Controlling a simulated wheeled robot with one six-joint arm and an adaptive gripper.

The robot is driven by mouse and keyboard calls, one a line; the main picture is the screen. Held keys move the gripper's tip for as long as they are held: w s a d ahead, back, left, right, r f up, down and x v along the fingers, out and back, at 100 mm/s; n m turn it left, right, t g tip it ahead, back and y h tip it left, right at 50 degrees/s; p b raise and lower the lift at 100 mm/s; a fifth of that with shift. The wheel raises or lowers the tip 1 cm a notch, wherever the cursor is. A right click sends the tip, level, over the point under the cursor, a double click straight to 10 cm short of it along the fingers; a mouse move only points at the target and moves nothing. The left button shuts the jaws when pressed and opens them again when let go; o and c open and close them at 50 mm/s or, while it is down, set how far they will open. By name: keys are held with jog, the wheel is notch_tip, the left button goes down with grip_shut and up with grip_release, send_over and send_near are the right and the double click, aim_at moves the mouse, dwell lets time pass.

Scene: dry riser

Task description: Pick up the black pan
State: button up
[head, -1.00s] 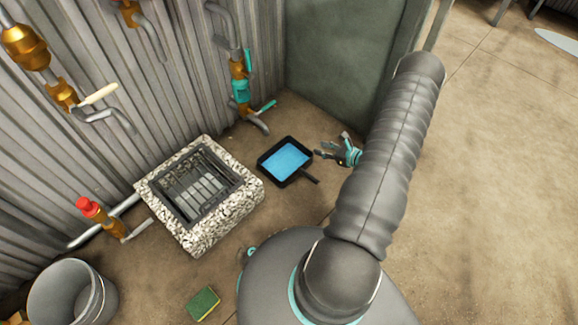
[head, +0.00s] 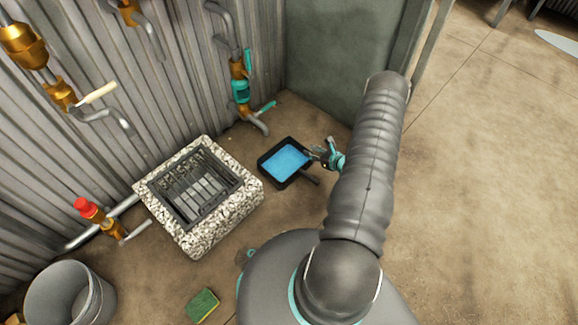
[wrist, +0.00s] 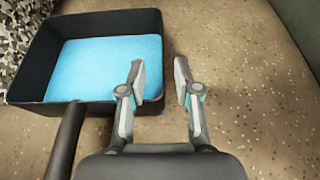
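The black pan (head: 264,172) lies on the floor between the stone-edged drain and the green wall panel. It is a square black tray with blue liquid inside and a handle toward the lower right. In the wrist view the pan (wrist: 95,20) fills the upper left, its handle running down to the lower left. My gripper (head: 316,153) is beside the pan's right side in the head view. In the wrist view my gripper (wrist: 158,75) is open and empty. Its left finger overlaps the pan's near right corner in the picture; I cannot tell whether they touch.
A drain with a speckled stone surround (head: 222,218) stands left of the pan. Pipes with a teal valve (head: 241,91) rise behind it along the corrugated wall. A green sponge (head: 202,305) and a grey bucket (head: 70,292) are nearer. Open floor (head: 480,200) lies to the right.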

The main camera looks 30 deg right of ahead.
aim_at(305, 148)
jog(key=x, duration=0.5)
jog(key=shift+d+f, duration=0.1)
jog(key=shift+d, duration=0.05)
grip_shut()
